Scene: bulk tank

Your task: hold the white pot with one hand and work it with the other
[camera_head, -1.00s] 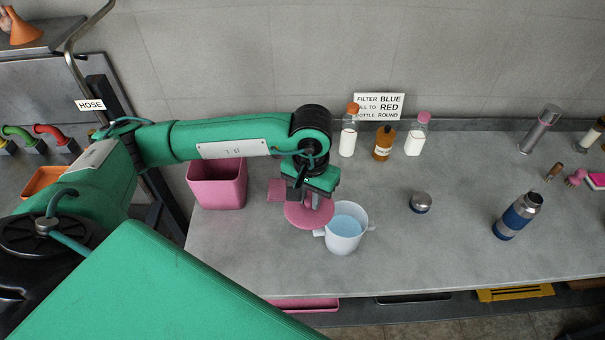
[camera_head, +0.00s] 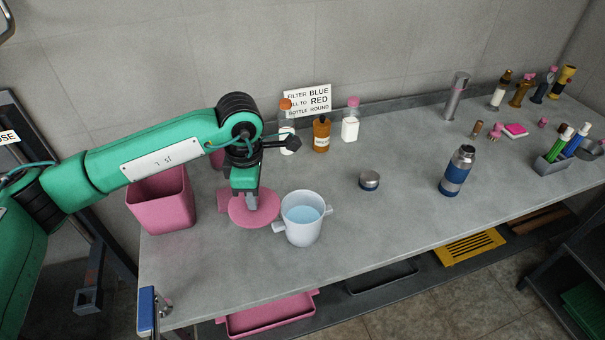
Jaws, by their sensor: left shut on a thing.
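The white pot (camera_head: 302,231) stands upright on the grey bench, with a small handle on each side. It is uncovered and holds light blue liquid. My left gripper (camera_head: 252,203) points down just left of the pot, shut on a round pink disc-shaped piece (camera_head: 264,214). The grip point is partly hidden by the fingers. The disc is beside the pot's left handle, not over its mouth; I cannot tell whether it touches the bench. My right gripper is not in view.
A pink bin (camera_head: 165,205) stands left of the gripper. Behind the pot are a brown bottle (camera_head: 321,136) and a pink-capped white bottle (camera_head: 350,127). A steel cap (camera_head: 369,180) and a blue-banded flask (camera_head: 456,172) stand to the right. The bench (camera_head: 385,225) is clear right of the pot.

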